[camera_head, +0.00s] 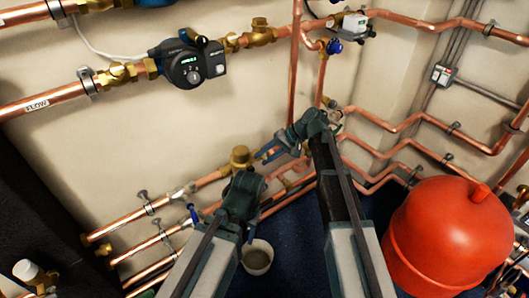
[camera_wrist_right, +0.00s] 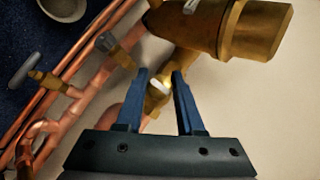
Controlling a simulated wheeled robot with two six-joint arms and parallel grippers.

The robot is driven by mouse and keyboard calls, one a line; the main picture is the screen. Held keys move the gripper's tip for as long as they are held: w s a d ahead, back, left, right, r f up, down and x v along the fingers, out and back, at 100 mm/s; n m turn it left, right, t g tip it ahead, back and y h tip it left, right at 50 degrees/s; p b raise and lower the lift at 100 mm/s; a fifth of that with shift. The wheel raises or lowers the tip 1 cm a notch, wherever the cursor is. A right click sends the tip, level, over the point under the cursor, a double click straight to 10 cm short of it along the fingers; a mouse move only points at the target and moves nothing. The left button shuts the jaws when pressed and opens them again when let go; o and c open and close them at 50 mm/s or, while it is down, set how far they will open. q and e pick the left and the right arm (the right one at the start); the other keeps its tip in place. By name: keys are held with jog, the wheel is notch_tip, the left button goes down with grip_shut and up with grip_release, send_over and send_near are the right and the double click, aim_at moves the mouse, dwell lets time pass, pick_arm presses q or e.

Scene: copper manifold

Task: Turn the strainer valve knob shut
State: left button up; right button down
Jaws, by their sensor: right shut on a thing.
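In the right wrist view, my right gripper (camera_wrist_right: 160,74) has its two blue fingers on either side of a small brass valve knob (camera_wrist_right: 157,100) with a pale spot on it. The knob sits beside a large brass strainer body (camera_wrist_right: 252,28). In the head view, my right gripper (camera_head: 270,153) reaches left beside a brass fitting (camera_head: 240,157) on the lower pipe run. The knob itself is hidden there. My left gripper (camera_head: 242,197) is a dark shape lower down, near the pipes. Its fingertips are not clear.
A pale bucket (camera_head: 257,259) stands on the dark blue floor between my arms. A red tank (camera_head: 448,238) stands at the lower right. Copper pipes (camera_head: 120,225) run along the wall. A black pump (camera_head: 192,63) is at the upper left. Bare wall lies above the lower pipes.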

jog(key=shift+n+h+p, duration=0.35)
jog(key=shift+n+h, duration=0.05)
dwell(0.4)
jog(key=c, duration=0.5)
grip_release()
jog(key=shift+p+v, duration=5.2)
jog(key=shift+v, duration=1.7)
